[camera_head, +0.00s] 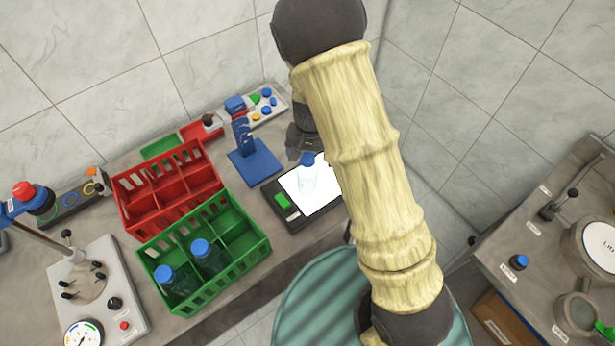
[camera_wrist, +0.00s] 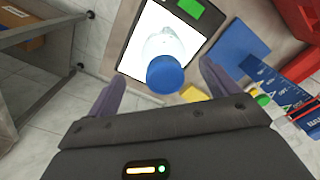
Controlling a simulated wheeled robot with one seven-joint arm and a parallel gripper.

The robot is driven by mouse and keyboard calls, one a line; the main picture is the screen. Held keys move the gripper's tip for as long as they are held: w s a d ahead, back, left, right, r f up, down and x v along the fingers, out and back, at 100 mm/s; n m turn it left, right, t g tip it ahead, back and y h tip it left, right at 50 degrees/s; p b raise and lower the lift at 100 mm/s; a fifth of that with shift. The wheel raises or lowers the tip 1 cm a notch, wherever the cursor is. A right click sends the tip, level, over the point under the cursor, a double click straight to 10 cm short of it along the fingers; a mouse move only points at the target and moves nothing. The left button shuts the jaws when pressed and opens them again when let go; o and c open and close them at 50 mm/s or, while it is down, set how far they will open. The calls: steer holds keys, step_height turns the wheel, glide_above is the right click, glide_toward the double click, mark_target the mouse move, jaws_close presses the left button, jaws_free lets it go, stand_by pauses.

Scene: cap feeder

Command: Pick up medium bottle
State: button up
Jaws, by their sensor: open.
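A clear bottle with a blue cap stands on the bright white panel. I see its cap (camera_head: 308,158) in the head view, beside my arm. In the wrist view the bottle (camera_wrist: 165,62) lies ahead of my gripper (camera_wrist: 163,85), roughly between the two fingers. The fingers are apart and do not visibly touch it. Two more blue-capped bottles, a left one (camera_head: 168,280) and a right one (camera_head: 207,254), stand in the green crate (camera_head: 236,268). In the head view my arm hides part of the panel.
The white panel (camera_head: 325,198) sits in a dark frame with a green button (camera_head: 282,200). A blue stand (camera_head: 255,165) is close on its left. A red crate (camera_head: 187,205) is behind the green one. A gauge device (camera_head: 100,300) is at far left. Another table (camera_head: 555,245) is at right.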

mark_target(308, 168)
steer(key=shift+f, duration=0.1)
steer(key=shift+s+a+f+p, duration=0.1)
steer(key=shift+a+f+p, duration=0.05)
steer(key=shift+f+p, duration=0.35)
steer(key=shift+a+f+p, duration=0.2)
steer(key=shift+f+p, duration=0.35)
steer(key=shift+f, duration=1.5)
jaws_close()
steer(key=shift+r, duration=0.15)
step_height(308, 168, up, 10)
steer(key=shift+f+b, duration=0.1)
steer(key=shift+b, duration=0.95)
